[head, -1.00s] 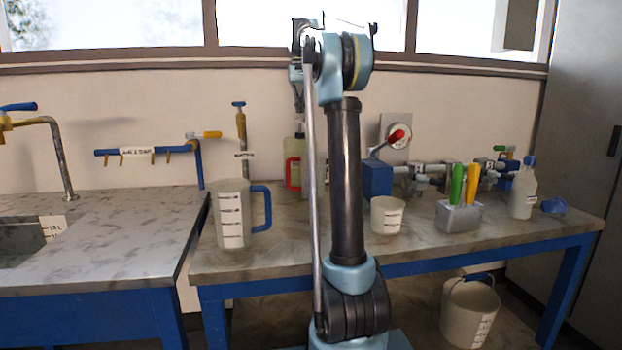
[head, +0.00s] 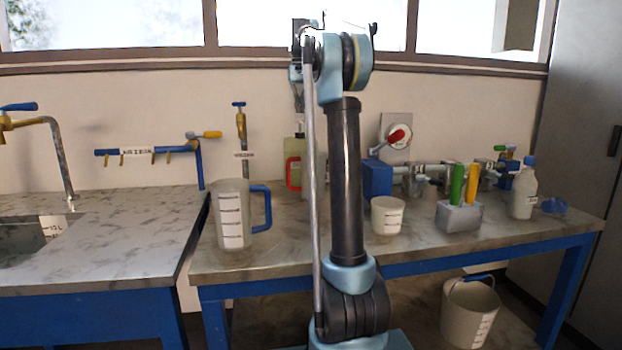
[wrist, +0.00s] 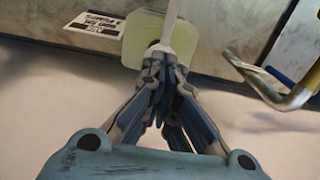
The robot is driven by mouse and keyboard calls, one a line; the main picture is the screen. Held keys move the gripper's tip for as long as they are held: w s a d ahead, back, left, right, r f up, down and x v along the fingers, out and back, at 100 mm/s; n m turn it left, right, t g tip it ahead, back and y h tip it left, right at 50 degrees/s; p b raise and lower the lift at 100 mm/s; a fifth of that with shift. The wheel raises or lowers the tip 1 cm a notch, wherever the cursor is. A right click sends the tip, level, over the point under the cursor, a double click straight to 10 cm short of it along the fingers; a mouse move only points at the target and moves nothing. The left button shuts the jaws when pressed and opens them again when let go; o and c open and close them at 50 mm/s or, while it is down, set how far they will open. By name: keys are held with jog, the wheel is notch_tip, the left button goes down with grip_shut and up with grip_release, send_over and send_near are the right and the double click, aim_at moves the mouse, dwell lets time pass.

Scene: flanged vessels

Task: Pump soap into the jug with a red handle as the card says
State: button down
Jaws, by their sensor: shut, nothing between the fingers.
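My gripper (wrist: 165,62) is shut and empty in the wrist view. Its fingertips are at the dark pump top of a pale green soap bottle (wrist: 134,42); I cannot tell whether they touch it. A pale spout runs away from the fingertips. A white card or label (wrist: 97,22) with dark print lies beside the bottle, too blurred to read surely. In the head view, the jug's red handle (head: 291,173) shows at the back of the bench, left of my arm, which hides much of the jug. The pale green bottle (head: 300,147) shows beside it, partly hidden.
A jug with a blue handle (head: 231,215) stands at the bench's left front. A white beaker (head: 387,216), a grey block (head: 459,217) with green and yellow handles, and a white bottle (head: 524,192) stand to the right.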

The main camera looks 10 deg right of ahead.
jog(key=shift+f, duration=0.15)
jog(key=shift+f, duration=0.4)
jog(key=shift+f, duration=0.3)
jog(key=shift+f, duration=1.1)
jog(key=shift+r, duration=1.95)
jog(key=shift+f, duration=0.2)
